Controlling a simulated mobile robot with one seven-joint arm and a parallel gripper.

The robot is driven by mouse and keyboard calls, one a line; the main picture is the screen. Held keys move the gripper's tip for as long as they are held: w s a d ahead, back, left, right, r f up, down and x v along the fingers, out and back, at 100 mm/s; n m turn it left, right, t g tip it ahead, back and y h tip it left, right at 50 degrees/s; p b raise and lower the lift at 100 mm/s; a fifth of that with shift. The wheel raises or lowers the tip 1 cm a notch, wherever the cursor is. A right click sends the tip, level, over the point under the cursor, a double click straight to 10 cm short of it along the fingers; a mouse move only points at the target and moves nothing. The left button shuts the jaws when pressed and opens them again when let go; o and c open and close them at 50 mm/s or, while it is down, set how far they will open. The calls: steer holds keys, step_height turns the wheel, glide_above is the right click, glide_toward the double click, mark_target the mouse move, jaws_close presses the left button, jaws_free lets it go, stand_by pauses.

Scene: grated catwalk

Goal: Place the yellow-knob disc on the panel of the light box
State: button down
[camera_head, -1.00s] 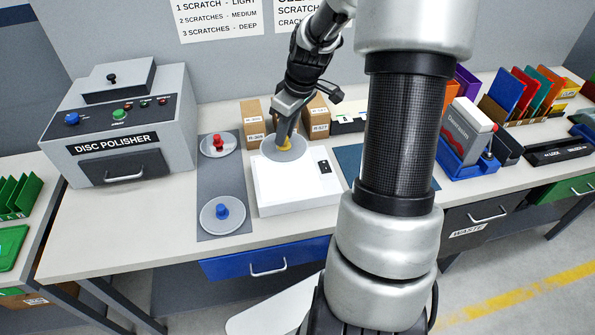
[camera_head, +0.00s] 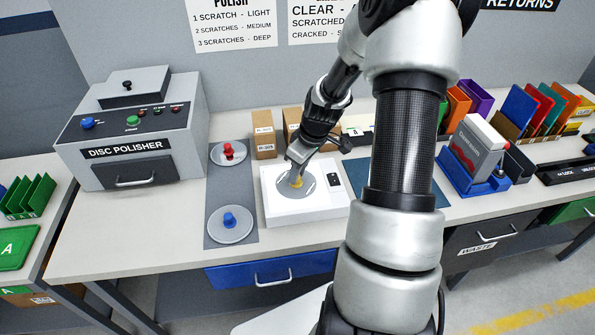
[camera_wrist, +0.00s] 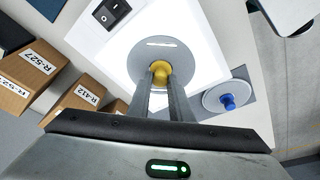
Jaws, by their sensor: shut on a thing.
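The yellow-knob disc (camera_head: 283,184) is a round grey disc lying over the white light box (camera_head: 277,212), on or just above its panel; I cannot tell whether it touches. My gripper (camera_head: 296,180) points down and is shut on the yellow knob (camera_wrist: 160,72). In the wrist view the disc (camera_wrist: 160,50) shows a short pale streak, and the lit panel (camera_wrist: 212,58) glows around it. The box's black switch (camera_head: 334,180) is at its right side, clear of the disc.
A red-knob disc (camera_head: 228,152) and a blue-knob disc (camera_head: 229,222) lie on the grey mat (camera_head: 214,186) left of the box. Cardboard boxes (camera_head: 264,134) stand close behind it. The disc polisher (camera_head: 135,130) is at the left, a blue holder (camera_head: 466,178) at the right.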

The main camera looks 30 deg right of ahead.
steer(key=c, duration=2)
jaws_free()
steer(key=shift+f, duration=0.15)
steer(key=o, duration=0.4)
steer(key=v, duration=1.2)
steer(key=shift+a+r, duration=0.1)
steer(key=shift+r, duration=0.15)
